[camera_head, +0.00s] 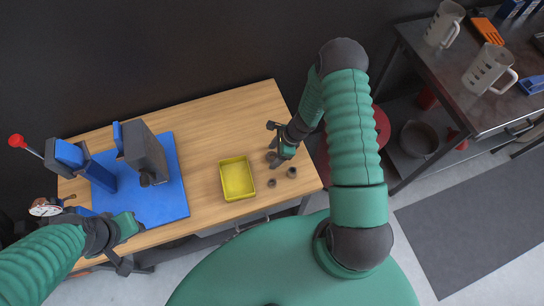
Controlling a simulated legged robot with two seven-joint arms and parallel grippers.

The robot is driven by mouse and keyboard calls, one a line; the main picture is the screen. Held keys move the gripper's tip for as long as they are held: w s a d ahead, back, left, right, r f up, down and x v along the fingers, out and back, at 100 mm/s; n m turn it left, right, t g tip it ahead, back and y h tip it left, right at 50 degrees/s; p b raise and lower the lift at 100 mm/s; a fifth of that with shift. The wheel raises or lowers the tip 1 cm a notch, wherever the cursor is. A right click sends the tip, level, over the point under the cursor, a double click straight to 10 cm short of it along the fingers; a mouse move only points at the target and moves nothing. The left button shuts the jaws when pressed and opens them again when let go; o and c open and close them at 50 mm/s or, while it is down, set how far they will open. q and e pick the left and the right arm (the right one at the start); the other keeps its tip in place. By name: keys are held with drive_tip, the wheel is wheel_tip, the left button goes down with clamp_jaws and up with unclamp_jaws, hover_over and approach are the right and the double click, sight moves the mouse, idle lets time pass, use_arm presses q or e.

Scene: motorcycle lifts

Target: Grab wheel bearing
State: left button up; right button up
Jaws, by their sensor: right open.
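Small dark ring-shaped parts, which look like wheel bearings, lie at the right end of the wooden table. One bearing (292,172) is at the right, another bearing (272,183) is nearer the front edge, and one or two more (271,157) sit close below my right gripper. My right gripper (272,134) is open over the table's right end, with nothing visible between its fingers. Whether it touches a bearing cannot be told. My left gripper (123,263) is at the table's front left, partly hidden by its own wrist; its jaws are unclear.
A yellow tray (237,178) stands left of the bearings on the wooden table (205,119). A blue mat (170,205) with a grey and blue press (146,153) fills the left side. A dark metal bench (448,75) with jugs stands at right.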

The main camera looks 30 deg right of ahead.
drive_tip(key=shift+w, duration=0.1)
drive_tip(key=shift+d, duration=0.1)
drive_tip(key=c, duration=1)
clamp_jaws()
drive_tip(key=shift+r, duration=0.1)
